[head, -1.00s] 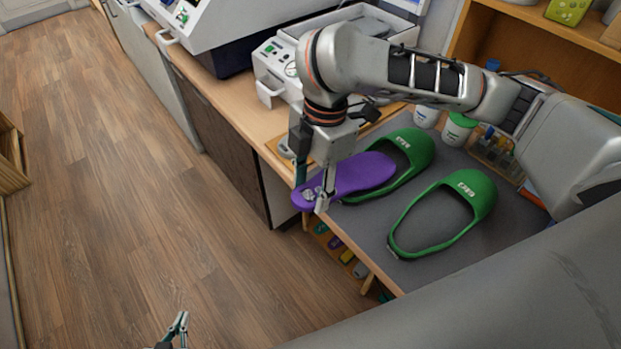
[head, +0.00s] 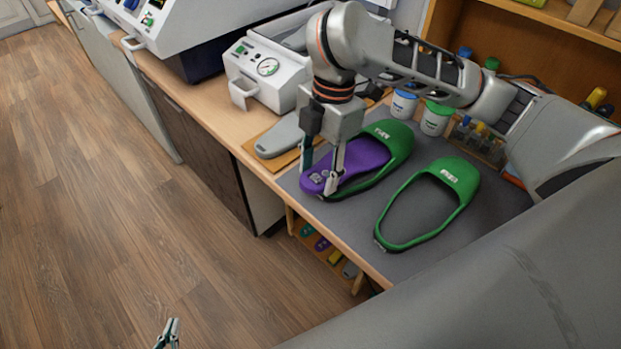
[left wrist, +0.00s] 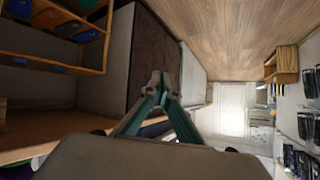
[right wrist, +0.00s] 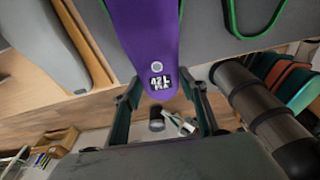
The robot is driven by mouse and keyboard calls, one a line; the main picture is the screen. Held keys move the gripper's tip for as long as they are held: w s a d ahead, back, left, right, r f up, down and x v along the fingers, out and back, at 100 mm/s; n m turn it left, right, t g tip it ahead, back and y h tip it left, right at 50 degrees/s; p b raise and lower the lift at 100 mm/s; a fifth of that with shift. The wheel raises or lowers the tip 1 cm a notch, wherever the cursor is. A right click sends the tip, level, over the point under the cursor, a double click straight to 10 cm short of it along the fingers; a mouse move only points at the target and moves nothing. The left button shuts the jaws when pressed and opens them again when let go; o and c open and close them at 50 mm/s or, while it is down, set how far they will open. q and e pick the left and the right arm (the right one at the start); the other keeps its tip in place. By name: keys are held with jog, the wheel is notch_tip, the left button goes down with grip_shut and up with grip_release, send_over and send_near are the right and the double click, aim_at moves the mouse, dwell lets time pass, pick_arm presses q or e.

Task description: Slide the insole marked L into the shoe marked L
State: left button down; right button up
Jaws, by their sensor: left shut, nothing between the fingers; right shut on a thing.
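The purple insole (head: 362,157) lies with its front part inside the opening of the left-hand green shoe (head: 400,140). Its heel is still outside, near the table's front edge. My right gripper (head: 323,183) is shut on the heel end, one finger on each side. In the right wrist view the insole (right wrist: 150,35) shows an L mark at its heel, between the fingers (right wrist: 160,92). A second green shoe (head: 462,180) lies to the right, empty. White marks on both shoes are too small to read. My left gripper (head: 168,333) is shut and empty over the floor; it also shows in the left wrist view (left wrist: 158,82).
The shoes lie on a grey mat (head: 510,205). A grey sole-shaped piece (head: 280,137) lies on the left, before a white box with a gauge (head: 265,75). White cups (head: 436,118) and small bottles stand behind. A low shelf (head: 325,255) sits below the table.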

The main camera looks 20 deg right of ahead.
jog(key=shift+w+d+f, duration=0.1)
jog(key=shift+d+f, duration=0.1)
jog(key=shift+d, duration=0.15)
jog(key=shift+w+d, duration=0.15)
jog(key=shift+d, duration=0.45)
jog(key=shift+w+d+f+p, duration=0.1)
jog(key=shift+d+p, duration=0.2)
jog(key=shift+d, duration=0.15)
jog(key=shift+w+d+f+p, duration=0.1)
jog(key=shift+d+p, duration=0.15)
jog(key=shift+d, duration=0.15)
jog(key=shift+w+d+f, duration=0.1)
jog(key=shift+w+d, duration=0.05)
jog(key=shift+d, duration=0.25)
pick_arm(q)
jog(key=shift+s+a+r+p, duration=0.15)
jog(key=shift+s+a+p, duration=0.15)
pick_arm(e)
jog(key=shift+d+f+h, duration=0.15)
jog(key=shift+d+h, duration=0.15)
jog(key=shift+d, duration=0.05)
jog(key=o, duration=1)
jog(key=shift+c, duration=0.2)
pick_arm(q)
jog(key=shift+w+r, duration=0.1)
jog(key=shift+d, duration=0.15)
pick_arm(e)
jog(key=shift+w, duration=0.1)
